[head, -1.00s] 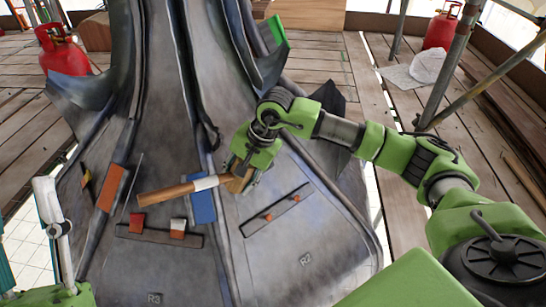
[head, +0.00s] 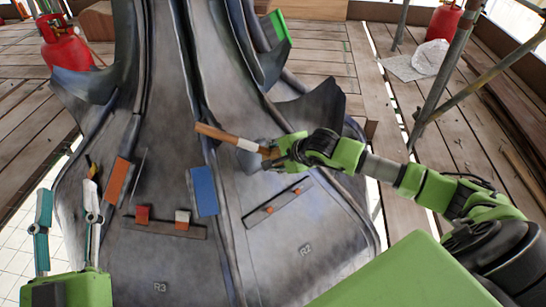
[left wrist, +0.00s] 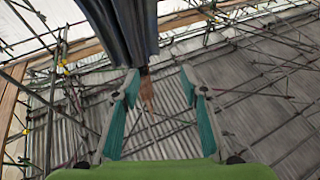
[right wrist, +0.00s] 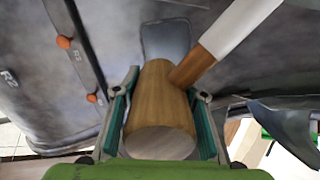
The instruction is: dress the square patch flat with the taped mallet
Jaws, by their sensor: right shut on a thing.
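The taped mallet has a wooden handle (head: 218,133) with a white tape band. My right gripper (head: 277,153) is shut on its wooden head (right wrist: 158,105), seen between the fingers in the right wrist view. The handle points left in the head view. A square grey patch (right wrist: 166,40) shows on the lead sheet beyond the mallet head in the right wrist view, partly covered by the mallet. Contact between mallet and patch cannot be told. My left gripper (head: 66,200) is open and empty at lower left; its spread fingers also show in the left wrist view (left wrist: 159,78).
The grey lead-clad spire (head: 170,110) has raised seams and flared edges. An orange block (head: 118,182), a blue block (head: 205,191) and strips with small coloured pieces (head: 165,229) are on it. Scaffold poles (head: 440,85) and a red gas bottle (head: 443,25) stand at right.

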